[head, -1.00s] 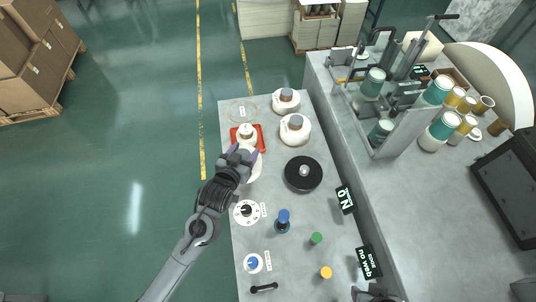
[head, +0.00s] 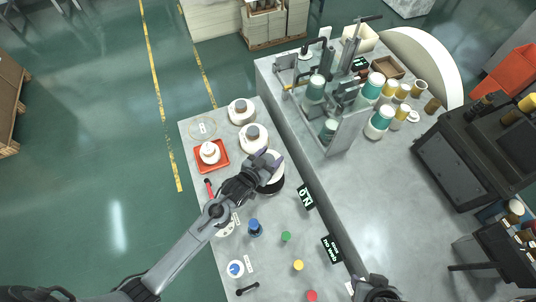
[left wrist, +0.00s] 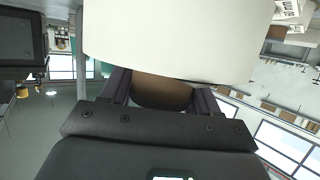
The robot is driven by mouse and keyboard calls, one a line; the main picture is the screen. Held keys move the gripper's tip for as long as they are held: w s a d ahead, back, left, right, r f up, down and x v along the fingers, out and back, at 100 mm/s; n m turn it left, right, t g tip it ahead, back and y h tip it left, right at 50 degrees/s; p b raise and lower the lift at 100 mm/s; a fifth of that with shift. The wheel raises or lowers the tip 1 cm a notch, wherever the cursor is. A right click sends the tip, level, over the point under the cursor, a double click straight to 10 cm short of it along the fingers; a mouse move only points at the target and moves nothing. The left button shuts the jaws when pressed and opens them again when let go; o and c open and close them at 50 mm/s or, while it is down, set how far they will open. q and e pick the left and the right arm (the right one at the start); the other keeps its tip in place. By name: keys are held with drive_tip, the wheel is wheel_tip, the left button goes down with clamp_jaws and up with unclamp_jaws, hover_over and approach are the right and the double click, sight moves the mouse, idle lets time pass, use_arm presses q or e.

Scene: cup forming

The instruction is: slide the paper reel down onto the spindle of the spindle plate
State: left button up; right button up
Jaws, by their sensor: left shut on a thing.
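The paper reel (head: 276,174) is a white roll held in my left gripper (head: 266,160). In the left wrist view the reel (left wrist: 180,40) fills the top, and its brown core (left wrist: 160,94) sits between the two fingers. The gripper is shut on this core. The black round spindle plate (head: 272,189) lies under the reel, with only its near edge showing. The spindle is hidden by reel and gripper, so I cannot tell whether the reel is around it or above it. My right gripper (head: 379,291) is partly in view at the bottom edge; its fingers are unclear.
Two more white reels (head: 242,112) (head: 253,138) stand farther back. A red tray (head: 222,163) with a white item is to the left. Blue (head: 255,229), green (head: 286,237) and yellow (head: 299,265) pieces lie nearer. A raised machine bench (head: 345,195) borders the right.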

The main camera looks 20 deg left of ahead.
use_arm(q)
drive_tip(key=shift+r, duration=0.1)
drive_tip(key=shift+p, duration=0.35)
drive_tip(key=shift+f+b, duration=1.5)
drive_tip(key=shift+f, duration=0.8)
drive_tip(key=shift+p, duration=0.5)
drive_tip(key=shift+f+b, duration=0.4)
drive_tip(key=shift+f, duration=0.15)
idle(0.5)
drive_tip(key=shift+f+b, duration=0.45)
drive_tip(key=shift+f, duration=0.2)
drive_tip(key=shift+f+b, duration=0.65)
drive_tip(key=shift+f, duration=0.35)
